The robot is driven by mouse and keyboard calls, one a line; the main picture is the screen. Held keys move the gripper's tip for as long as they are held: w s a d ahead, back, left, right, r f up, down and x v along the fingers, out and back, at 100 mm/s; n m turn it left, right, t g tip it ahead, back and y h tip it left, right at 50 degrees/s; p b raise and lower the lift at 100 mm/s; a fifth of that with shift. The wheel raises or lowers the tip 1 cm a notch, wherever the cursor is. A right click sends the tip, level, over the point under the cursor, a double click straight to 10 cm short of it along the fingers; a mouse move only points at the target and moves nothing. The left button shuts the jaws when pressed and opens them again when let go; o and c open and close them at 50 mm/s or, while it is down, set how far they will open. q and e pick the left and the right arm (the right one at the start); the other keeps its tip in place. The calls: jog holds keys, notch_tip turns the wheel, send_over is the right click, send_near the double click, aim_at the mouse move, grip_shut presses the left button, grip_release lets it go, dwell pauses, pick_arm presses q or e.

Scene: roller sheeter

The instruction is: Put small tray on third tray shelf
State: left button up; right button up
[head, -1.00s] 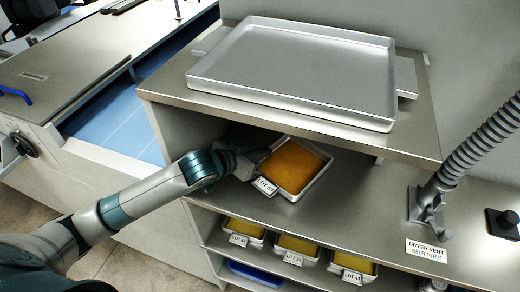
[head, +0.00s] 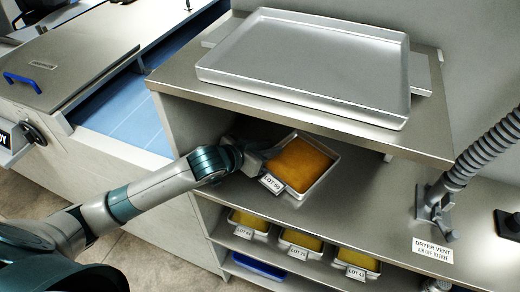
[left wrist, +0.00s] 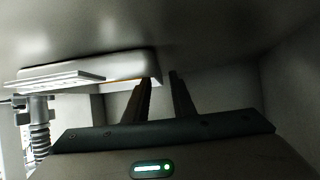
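The small tray (head: 328,180), a shallow metal tray of orange-yellow material with a LOT label, rests on the shelf surface under the top board. My left gripper (head: 266,155) is at its left side, at the rim. In the left wrist view, which looks upside down, the tray (left wrist: 125,65) and its label are at the left. There the two dark fingers (left wrist: 160,78) stand apart, with the tray's end wall reaching between the tips. Whether they touch it I cannot tell. The lower shelf (head: 215,238) holds several similar labelled trays. My right gripper is not in view.
A large empty metal tray (head: 310,65) sits on the top board above my left gripper. A ribbed hose (head: 480,150) with a DRYER VENT sign stands at the right. The shelf surface right of the small tray is clear. A blue tray (head: 258,267) lies below.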

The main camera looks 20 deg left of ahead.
pick_arm(q)
jog(key=shift+s+a+r, duration=0.2)
jog(key=shift+s, duration=0.2)
jog(key=b+v, duration=0.3)
jog(key=v, duration=0.7)
jog(key=shift+b, duration=0.4)
jog(key=shift+s+a+r, duration=0.15)
jog(key=shift+s+r, duration=0.1)
jog(key=shift+s, duration=0.2)
